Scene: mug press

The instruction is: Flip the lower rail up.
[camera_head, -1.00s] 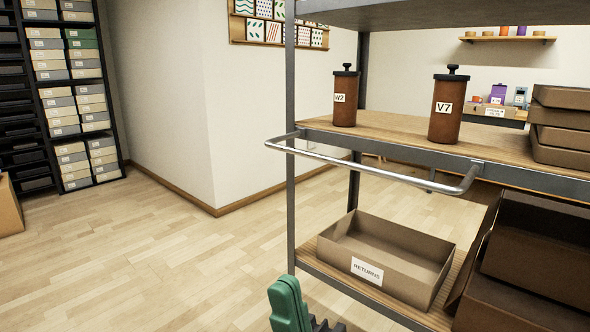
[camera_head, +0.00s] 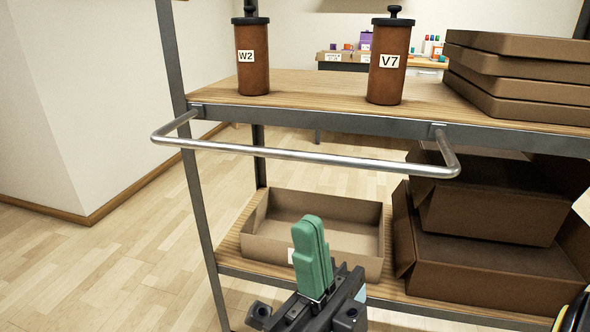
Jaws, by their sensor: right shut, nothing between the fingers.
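The rail (camera_head: 300,156) is a bent silver metal bar fixed at two mounts on the front edge of the middle shelf. It sticks out towards me from the shelf edge, its long bar a little below the mounts in the picture. It is the only rail in view. My right gripper (camera_head: 311,225) has green fingers, shut together and empty, pointing up. In the picture it is below the rail's long bar, in front of the lower shelf, and apart from the rail. My left gripper is not in view.
The middle shelf (camera_head: 320,88) holds brown canisters W2 (camera_head: 252,62) and V7 (camera_head: 388,70), plus stacked flat boxes (camera_head: 520,75). An open cardboard tray (camera_head: 350,245) sits behind my gripper on the lower shelf. Larger brown boxes (camera_head: 490,265) stand to its right. Floor at left is clear.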

